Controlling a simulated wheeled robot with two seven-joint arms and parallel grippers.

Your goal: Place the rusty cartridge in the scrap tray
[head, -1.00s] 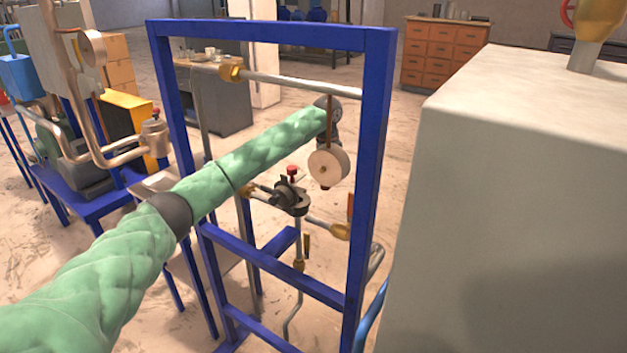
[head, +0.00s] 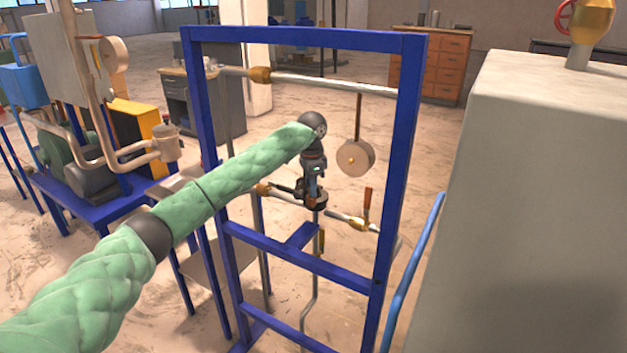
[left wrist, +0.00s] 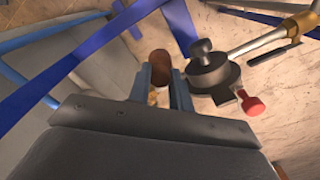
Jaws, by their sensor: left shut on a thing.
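The rusty cartridge (left wrist: 159,66) is a short brown cylinder between the two fingers of my left gripper (left wrist: 160,85) in the left wrist view. The fingers are shut on it. In the head view my left gripper (head: 314,188) points down inside the blue frame, at the dark round housing (head: 314,200); the cartridge cannot be made out there. The housing also shows in the left wrist view (left wrist: 208,73), just right of the fingers, with a red knob (left wrist: 254,106). I cannot pick out the scrap tray for certain. My right gripper is not in view.
A pipe with a brass valve and red lever (head: 367,208) runs right of the housing. A large grey block (head: 540,200) fills the right side.

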